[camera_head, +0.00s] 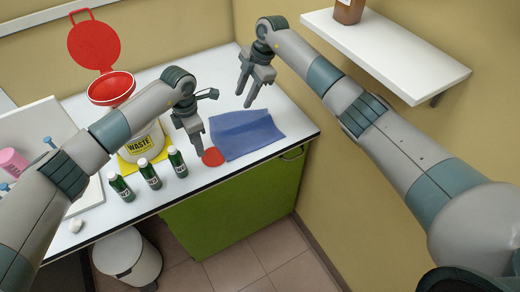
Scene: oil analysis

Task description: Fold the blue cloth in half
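The blue cloth (246,134) lies spread on the white counter, near its right end and front edge. A faint crease or raised band runs across its upper part. My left gripper (200,152) points down just left of the cloth, above the red disc; I cannot tell whether its fingers are apart. My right gripper (243,100) hangs above the cloth's far edge, with its two fingers apart and nothing between them.
A red disc (213,157) lies beside the cloth's left corner. Several green bottles (150,173) stand along the front edge. A waste bucket (143,143) with a red lid (95,44) stands behind them. A wall shelf (390,50) is at the upper right.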

